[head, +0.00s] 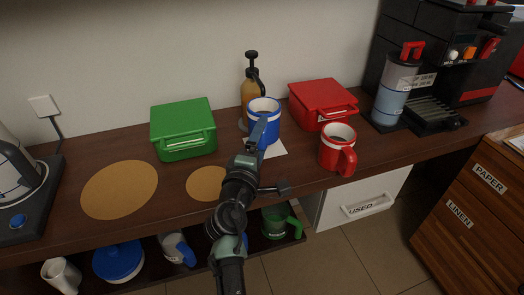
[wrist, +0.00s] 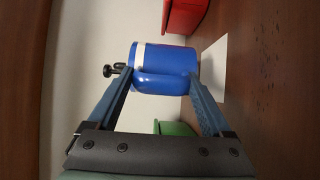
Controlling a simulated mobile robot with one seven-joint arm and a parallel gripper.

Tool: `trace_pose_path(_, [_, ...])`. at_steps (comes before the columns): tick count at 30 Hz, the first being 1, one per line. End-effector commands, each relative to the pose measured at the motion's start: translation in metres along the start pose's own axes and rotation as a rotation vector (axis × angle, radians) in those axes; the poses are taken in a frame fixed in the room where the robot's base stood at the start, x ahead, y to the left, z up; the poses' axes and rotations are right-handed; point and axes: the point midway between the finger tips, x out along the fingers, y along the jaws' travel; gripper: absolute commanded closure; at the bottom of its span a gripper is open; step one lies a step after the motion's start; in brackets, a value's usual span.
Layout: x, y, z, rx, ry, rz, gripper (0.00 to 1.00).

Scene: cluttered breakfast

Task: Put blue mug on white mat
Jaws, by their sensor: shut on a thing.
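The blue mug (head: 265,128) has a white band near its rim. It is upright over the white mat (head: 277,150), which shows partly behind and below it. In the wrist view, which is turned sideways, the mug (wrist: 165,58) sits between the fingertips of my gripper (wrist: 160,80), with its handle toward me. My gripper (head: 258,132) is shut on the mug at its handle side. The mat (wrist: 213,68) lies beside the mug's base in the wrist view. I cannot tell whether the base touches the mat.
A red mug (head: 336,148) and a red box (head: 320,103) stand to the right. A green box (head: 183,130) is to the left. A pump bottle (head: 250,92) stands close behind the blue mug. Round cork mats (head: 120,190) lie bare at the left.

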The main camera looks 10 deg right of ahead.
Motion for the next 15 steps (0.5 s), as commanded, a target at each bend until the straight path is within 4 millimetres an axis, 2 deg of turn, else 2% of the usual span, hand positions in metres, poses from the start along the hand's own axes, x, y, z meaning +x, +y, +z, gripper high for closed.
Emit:
trace_pose_path(4, [0.007,0.001,0.000,0.002,0.001,0.006,1.00])
trace_pose_path(12, [0.007,-0.034,0.000,0.001,0.000,0.004,1.00])
trace_pose_path(15, [0.007,-0.033,0.000,0.002,0.001,0.005,1.00])
